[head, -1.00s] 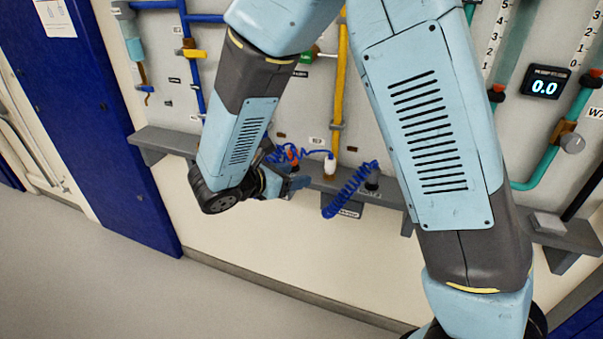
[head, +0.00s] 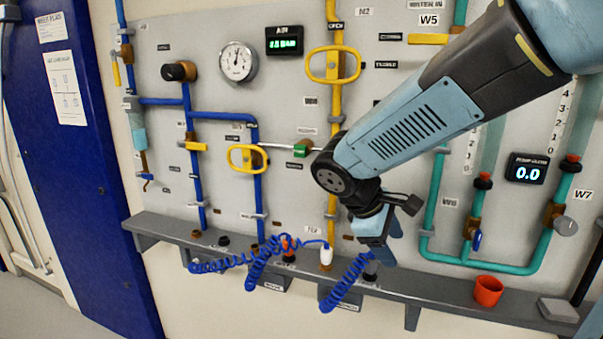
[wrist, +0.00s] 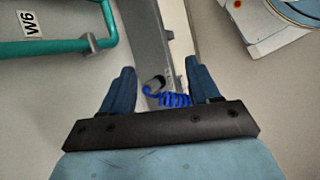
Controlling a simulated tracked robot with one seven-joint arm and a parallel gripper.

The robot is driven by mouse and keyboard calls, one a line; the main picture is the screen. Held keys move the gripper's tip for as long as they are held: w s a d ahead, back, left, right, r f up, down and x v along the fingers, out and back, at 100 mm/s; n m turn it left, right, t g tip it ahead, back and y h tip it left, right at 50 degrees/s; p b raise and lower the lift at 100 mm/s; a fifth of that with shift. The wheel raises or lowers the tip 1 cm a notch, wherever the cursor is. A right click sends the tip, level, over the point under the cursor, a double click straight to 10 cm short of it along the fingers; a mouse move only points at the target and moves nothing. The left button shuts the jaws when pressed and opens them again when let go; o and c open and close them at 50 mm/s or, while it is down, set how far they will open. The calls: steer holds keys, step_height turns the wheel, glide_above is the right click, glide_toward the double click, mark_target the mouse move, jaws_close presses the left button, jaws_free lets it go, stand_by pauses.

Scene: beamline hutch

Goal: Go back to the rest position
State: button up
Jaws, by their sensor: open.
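My gripper (head: 384,252) is in front of the panel, just above the grey shelf, at the end of my bent arm. In the wrist view its two blue fingers (wrist: 158,88) stand well apart with nothing held between them. Beyond the fingers, the shelf and a coiled blue hose on a dark fitting (wrist: 157,84) show in the gap. In the head view the gripper overlaps the shelf area near that hose; I cannot tell the exact distance between them.
The grey shelf (head: 455,303) carries coiled blue hoses (head: 345,285), a white-tipped nozzle (head: 326,256) and a red cup (head: 488,290). Yellow handles (head: 335,65), a gauge (head: 238,61) and teal pipes (head: 435,200) stick out from the panel. A blue door post (head: 95,200) stands at left.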

steer(key=s+d+r+m+t+y, duration=0.3)
steer(key=s+d+r+m+y, duration=0.3)
steer(key=m, duration=0.5)
steer(key=shift+s+r+m+t, duration=0.4)
steer(key=shift+s+r, duration=0.6)
steer(key=shift+s, duration=0.7)
steer(key=shift+d, duration=0.1)
steer(key=shift+c, duration=0.3)
